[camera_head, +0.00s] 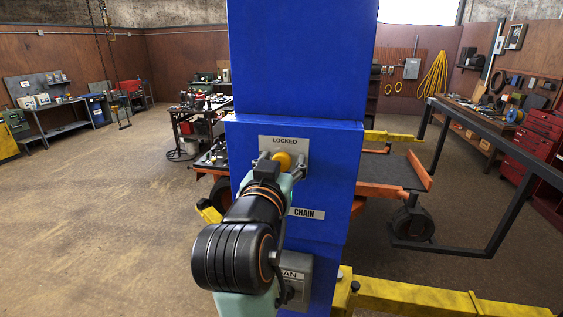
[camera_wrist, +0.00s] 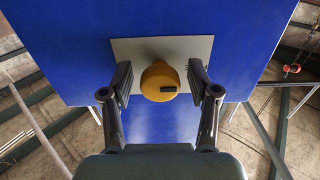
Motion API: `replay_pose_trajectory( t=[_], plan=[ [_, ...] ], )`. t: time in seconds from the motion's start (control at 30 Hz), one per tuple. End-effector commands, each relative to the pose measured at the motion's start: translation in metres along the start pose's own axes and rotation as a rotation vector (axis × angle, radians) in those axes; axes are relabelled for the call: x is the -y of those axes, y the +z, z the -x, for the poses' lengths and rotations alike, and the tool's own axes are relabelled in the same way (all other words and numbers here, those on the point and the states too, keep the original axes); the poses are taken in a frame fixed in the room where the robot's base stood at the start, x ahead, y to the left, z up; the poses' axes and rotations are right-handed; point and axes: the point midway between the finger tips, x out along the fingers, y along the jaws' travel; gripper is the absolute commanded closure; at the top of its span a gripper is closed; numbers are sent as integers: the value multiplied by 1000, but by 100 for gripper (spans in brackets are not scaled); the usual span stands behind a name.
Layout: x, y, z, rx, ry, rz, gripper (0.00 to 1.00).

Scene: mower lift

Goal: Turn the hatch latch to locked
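The hatch latch is a yellow round knob (camera_head: 284,160) on a grey plate marked LOCKED (camera_head: 285,141), on the blue column. The wrist view shows the knob (camera_wrist: 158,76) with a small black mark on its face, to the right of centre, and the grey plate (camera_wrist: 203,48) behind it. My gripper (camera_wrist: 160,83) is open, one finger on each side of the knob, with a visible gap on both sides. In the head view my gripper (camera_head: 282,169) is close in front of the plate, and my arm hides part of the plate's lower left.
The blue column (camera_head: 297,60) carries a CHAIN label (camera_head: 308,213) and a grey box (camera_head: 301,283) below. Yellow lift arms (camera_head: 410,297) extend low to the right. An orange-framed lift platform (camera_head: 395,170) and a dark frame (camera_head: 490,240) stand at right. Open floor (camera_head: 100,220) lies left.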

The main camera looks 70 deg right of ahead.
Motion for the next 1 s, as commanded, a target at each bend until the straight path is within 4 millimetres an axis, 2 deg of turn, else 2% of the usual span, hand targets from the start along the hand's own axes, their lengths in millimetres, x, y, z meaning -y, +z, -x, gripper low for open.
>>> replay_pose_trajectory(
  t=[0.03, 0.3, 0.67, 1.0],
  plan=[
    [0, 0, 0, 0, 0, 0, 52],
    [0, 0, 0, 0, 0, 0, 97],
    [0, 2, 0, 0, 0, -61, 97],
    [1, 4, 0, -1, 0, -314, 97]
  ],
)
